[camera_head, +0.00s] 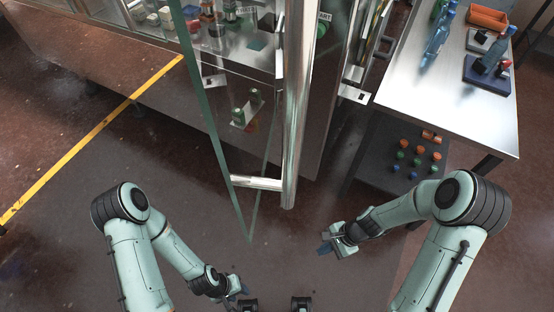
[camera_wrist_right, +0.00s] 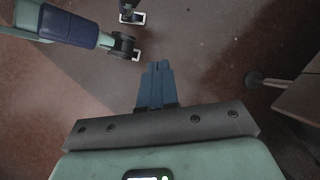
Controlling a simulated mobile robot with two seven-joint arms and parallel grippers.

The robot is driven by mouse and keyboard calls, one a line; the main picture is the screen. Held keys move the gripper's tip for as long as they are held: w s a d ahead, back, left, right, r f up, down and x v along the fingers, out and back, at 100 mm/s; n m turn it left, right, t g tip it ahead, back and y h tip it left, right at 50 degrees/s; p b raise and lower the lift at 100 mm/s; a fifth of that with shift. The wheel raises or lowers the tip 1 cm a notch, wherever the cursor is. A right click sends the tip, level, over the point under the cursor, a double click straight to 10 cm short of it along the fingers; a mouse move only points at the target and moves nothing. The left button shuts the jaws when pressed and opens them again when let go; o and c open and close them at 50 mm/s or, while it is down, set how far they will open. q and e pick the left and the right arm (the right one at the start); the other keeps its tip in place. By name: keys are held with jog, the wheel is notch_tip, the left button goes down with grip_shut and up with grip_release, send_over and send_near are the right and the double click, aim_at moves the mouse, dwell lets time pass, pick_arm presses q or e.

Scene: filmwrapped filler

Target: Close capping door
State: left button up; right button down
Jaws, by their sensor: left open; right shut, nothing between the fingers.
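The capping door is a glass panel (camera_head: 205,105) with a greenish edge, and it stands swung out from the machine toward me. Its long upright metal handle (camera_head: 292,120) joins the panel by a bracket near the bottom. My right gripper (camera_head: 324,249) is below and right of the handle's lower end in the head view, apart from it. Its blue fingers are shut with nothing between them, as the right wrist view (camera_wrist_right: 155,70) also shows. My left gripper (camera_head: 244,290) is low in the head view, below the door's bottom corner, open and touching nothing.
The machine cabinet (camera_head: 130,55) stands behind the door, with bottles and parts inside. A metal table (camera_head: 455,125) at the right bears blue bottles, an orange bin (camera_head: 488,17) and dark trays. Coloured caps lie on a lower shelf (camera_head: 380,168). The floor before me is clear.

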aim_at(262, 159)
jog(key=w+a+r+m+t+y+b, duration=0.1)
jog(key=w+r+m+t+y+b, duration=0.25)
jog(key=r, duration=0.75)
jog(key=w+a+r+m+t+y+b, duration=0.15)
jog(key=w+r+m+y, duration=0.35)
jog(key=r, duration=0.7)
notch_tip(262, 159, up, 14)
jog(key=s+f+n+y+b, duration=0.1)
jog(key=n+y+b, duration=0.1)
jog(key=y, duration=0.2)
pick_arm(q)
notch_tip(262, 159, down, 9)
jog(key=s, duration=0.2)
jog(key=shift+s+f+b, duration=0.2)
jog(key=shift+s+b, duration=0.1)
jog(key=shift+s, duration=0.05)
pick_arm(e)
jog(key=shift+g+h, duration=0.25)
jog(key=shift+g, duration=0.05)
jog(key=a, duration=0.4)
jog(key=w+a, duration=0.1)
jog(key=a, duration=0.3)
jog(key=w+a, duration=0.1)
jog(key=a, duration=0.3)
jog(key=shift+w+r, duration=0.15)
pick_arm(q)
jog(key=shift+w+a, duration=0.1)
pick_arm(e)
jog(key=shift+a, duration=0.2)
